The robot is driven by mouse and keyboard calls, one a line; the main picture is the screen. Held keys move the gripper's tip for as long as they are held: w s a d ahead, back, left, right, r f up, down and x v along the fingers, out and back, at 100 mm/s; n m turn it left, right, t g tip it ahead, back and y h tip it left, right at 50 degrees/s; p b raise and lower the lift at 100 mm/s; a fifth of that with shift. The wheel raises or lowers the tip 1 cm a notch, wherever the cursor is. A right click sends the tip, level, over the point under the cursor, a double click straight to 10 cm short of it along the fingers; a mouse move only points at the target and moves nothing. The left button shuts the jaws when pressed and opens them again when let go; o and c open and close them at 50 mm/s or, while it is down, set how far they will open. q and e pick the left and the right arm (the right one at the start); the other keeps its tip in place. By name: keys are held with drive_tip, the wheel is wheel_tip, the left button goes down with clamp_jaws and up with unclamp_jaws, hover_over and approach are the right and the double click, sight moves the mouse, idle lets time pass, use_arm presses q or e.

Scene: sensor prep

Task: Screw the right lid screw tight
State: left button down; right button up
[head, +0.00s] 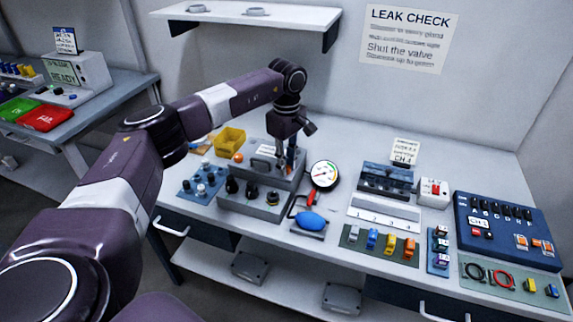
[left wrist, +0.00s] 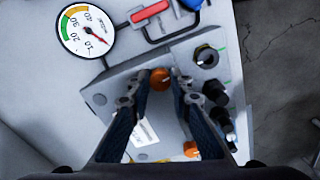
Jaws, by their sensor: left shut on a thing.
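My left gripper (head: 288,166) reaches down over the right end of a grey box (head: 263,178) on the bench. In the left wrist view its fingertips (left wrist: 165,76) are closed around an orange screw head, the right lid screw (left wrist: 160,79), which sits on the grey lid (left wrist: 125,88). The left lid screw (left wrist: 190,149), also orange, is nearer the palm in that view and partly behind a finger. It also shows at the box's left end in the head view (head: 238,157). How deep the right screw sits cannot be told. My right gripper is out of view.
A pressure gauge (head: 324,175) stands close to the right of the gripper, with a red lever and blue bulb (head: 311,221) in front. A yellow bin (head: 230,139) is behind left. Trays of parts fill the right bench.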

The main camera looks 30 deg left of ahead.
use_arm(q)
drive_tip(key=shift+m, duration=0.6)
drive_tip(key=c, duration=1.7)
unclamp_jaws()
drive_tip(key=shift+c, duration=0.2)
wheel_tip(320, 180, up, 12)
